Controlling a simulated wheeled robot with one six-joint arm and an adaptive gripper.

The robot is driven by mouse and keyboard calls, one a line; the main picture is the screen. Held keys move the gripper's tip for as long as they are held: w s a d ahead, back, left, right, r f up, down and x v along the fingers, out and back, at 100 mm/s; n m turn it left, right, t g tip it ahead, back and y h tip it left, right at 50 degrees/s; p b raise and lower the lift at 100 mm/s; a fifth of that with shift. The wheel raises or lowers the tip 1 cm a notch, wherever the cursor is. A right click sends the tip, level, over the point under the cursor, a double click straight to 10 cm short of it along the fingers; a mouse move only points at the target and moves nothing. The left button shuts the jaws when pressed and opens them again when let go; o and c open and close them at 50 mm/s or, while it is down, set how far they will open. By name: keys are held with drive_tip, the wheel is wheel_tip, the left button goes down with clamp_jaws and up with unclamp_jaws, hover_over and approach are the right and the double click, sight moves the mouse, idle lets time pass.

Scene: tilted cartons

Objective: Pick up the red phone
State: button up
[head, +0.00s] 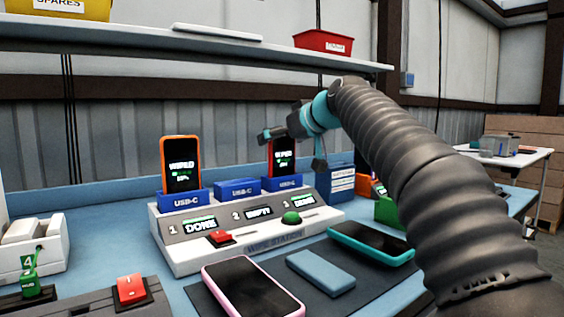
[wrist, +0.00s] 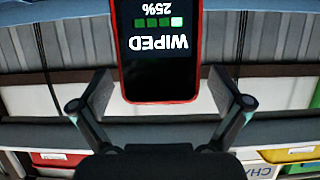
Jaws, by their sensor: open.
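The red phone (head: 283,160) stands upright in the blue USB-C dock (head: 282,183) at slot 3 of the wipe station (head: 250,220). Its screen reads WIPED. My gripper (head: 293,146) is at the upper part of the phone in the head view, with a finger to each side. In the wrist view the picture is upside down. There the red phone (wrist: 158,60) lies between the open fingers of my gripper (wrist: 158,93), with a gap on both sides. The phone's lower end is out of the wrist frame.
An orange phone (head: 181,165) stands in slot 1; the middle dock (head: 237,189) is empty. A pink phone (head: 252,288), a blue slab (head: 320,272) and a teal phone (head: 371,243) lie in front. A shelf (head: 230,52) with a red bin (head: 323,42) hangs above.

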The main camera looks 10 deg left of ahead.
drive_tip(key=c, duration=1.7)
drive_tip(key=shift+r, duration=0.2)
drive_tip(key=r+p, duration=0.2)
drive_tip(key=r, duration=0.2)
drive_tip(key=shift+d+r, duration=0.2)
drive_tip(key=shift+c, duration=0.2)
drive_tip(key=d+r, duration=0.2)
drive_tip(key=d, duration=0.1)
drive_tip(key=s+d+r, duration=0.1)
drive_tip(key=d+r, duration=0.1)
drive_tip(key=d, duration=0.2)
drive_tip(key=s+d+r, duration=0.1)
drive_tip(key=d+r, duration=0.1)
drive_tip(key=d, duration=0.2)
drive_tip(key=shift+s+r, duration=0.15)
drive_tip(key=shift+s, duration=0.05)
